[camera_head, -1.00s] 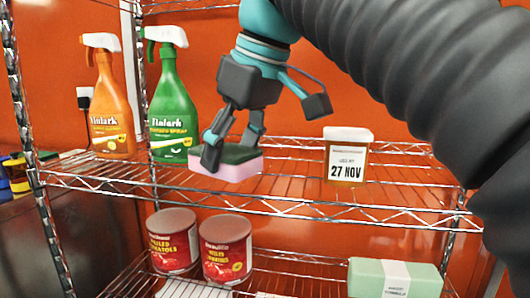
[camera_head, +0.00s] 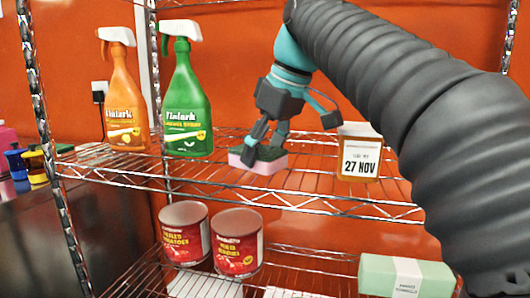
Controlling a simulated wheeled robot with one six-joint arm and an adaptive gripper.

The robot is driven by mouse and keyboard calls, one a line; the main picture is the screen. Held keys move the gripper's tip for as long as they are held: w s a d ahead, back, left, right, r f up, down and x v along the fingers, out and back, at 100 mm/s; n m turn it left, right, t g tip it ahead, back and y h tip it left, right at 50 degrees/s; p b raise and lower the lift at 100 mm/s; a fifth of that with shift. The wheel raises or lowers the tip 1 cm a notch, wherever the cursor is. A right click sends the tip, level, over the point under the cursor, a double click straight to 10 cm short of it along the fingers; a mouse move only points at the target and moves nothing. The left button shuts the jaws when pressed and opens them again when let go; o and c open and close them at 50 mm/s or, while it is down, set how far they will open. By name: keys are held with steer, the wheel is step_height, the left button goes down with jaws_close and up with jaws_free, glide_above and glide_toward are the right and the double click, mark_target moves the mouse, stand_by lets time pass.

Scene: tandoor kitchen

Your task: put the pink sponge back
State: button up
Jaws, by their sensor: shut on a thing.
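My gripper (camera_head: 264,147) is shut on the sponge (camera_head: 258,167), which is pink below with a dark green top. The sponge is level and sits at or just above the upper wire shelf (camera_head: 215,180); I cannot tell whether it touches the wires. It is right of the green spray bottle (camera_head: 187,105) and left of the amber container with a white label (camera_head: 360,155), apart from both. The fingers hide part of the sponge's top.
An orange spray bottle (camera_head: 124,105) stands left of the green one. On the lower shelf are two red cans (camera_head: 185,235) (camera_head: 238,243) and a pale green box (camera_head: 405,275). Colourful items (camera_head: 20,165) lie on a counter at far left. Shelf space between sponge and container is clear.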

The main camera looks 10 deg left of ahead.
steer(key=shift+f, duration=0.1)
steer(key=o, duration=1.2)
steer(key=p+v, duration=0.2)
steer(key=v, duration=0.6)
steer(key=shift+a, duration=0.1)
